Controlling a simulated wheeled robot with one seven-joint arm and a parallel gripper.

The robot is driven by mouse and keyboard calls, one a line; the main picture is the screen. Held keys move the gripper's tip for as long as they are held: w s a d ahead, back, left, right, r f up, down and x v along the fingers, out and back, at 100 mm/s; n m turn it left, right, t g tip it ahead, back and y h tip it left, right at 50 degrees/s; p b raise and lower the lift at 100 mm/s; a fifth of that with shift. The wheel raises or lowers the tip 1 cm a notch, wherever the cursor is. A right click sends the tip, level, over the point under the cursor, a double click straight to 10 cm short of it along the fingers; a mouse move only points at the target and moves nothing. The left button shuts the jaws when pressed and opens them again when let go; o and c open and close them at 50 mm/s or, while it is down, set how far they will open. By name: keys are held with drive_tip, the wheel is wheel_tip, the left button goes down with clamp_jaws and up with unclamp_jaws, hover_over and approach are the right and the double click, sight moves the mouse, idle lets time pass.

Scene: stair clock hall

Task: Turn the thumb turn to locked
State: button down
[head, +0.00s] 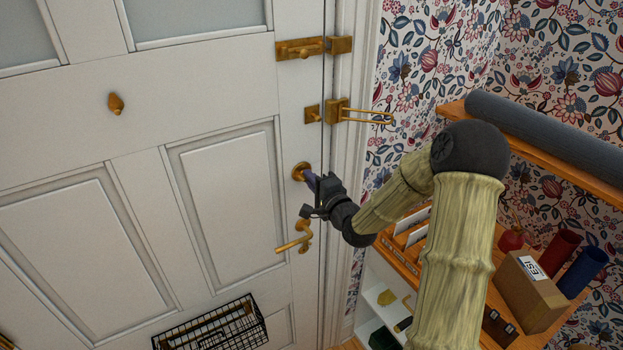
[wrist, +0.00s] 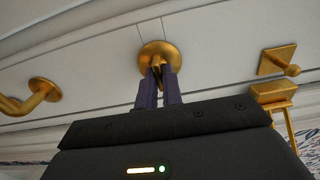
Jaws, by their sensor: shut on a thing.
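The thumb turn sits on a round brass plate (head: 300,171) on the white door, above the lever handle (head: 297,238). In the wrist view the brass plate (wrist: 160,56) is straight ahead, and part of the thumb turn (wrist: 155,74) shows between the fingers. My gripper (head: 311,178) is at the plate, shut on the thumb turn. Its two dark fingers (wrist: 159,88) stand either side of the turn in the wrist view. The fingers hide most of the turn, so its exact angle is hard to tell.
A brass slide bolt (head: 302,48) and a door guard (head: 345,112) are above the plate. A wire basket (head: 215,326) hangs low on the door. At right are a wooden shelf with a grey roll (head: 545,125) and a cardboard box (head: 530,291).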

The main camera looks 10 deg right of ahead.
drive_tip(key=shift+d, duration=0.25)
drive_tip(key=c, duration=1.6)
unclamp_jaws()
drive_tip(key=shift+o, duration=0.2)
drive_tip(key=shift+a, duration=0.1)
drive_tip(key=b+v, duration=1.3)
drive_tip(key=v, duration=0.4)
drive_tip(key=shift+s, duration=0.1)
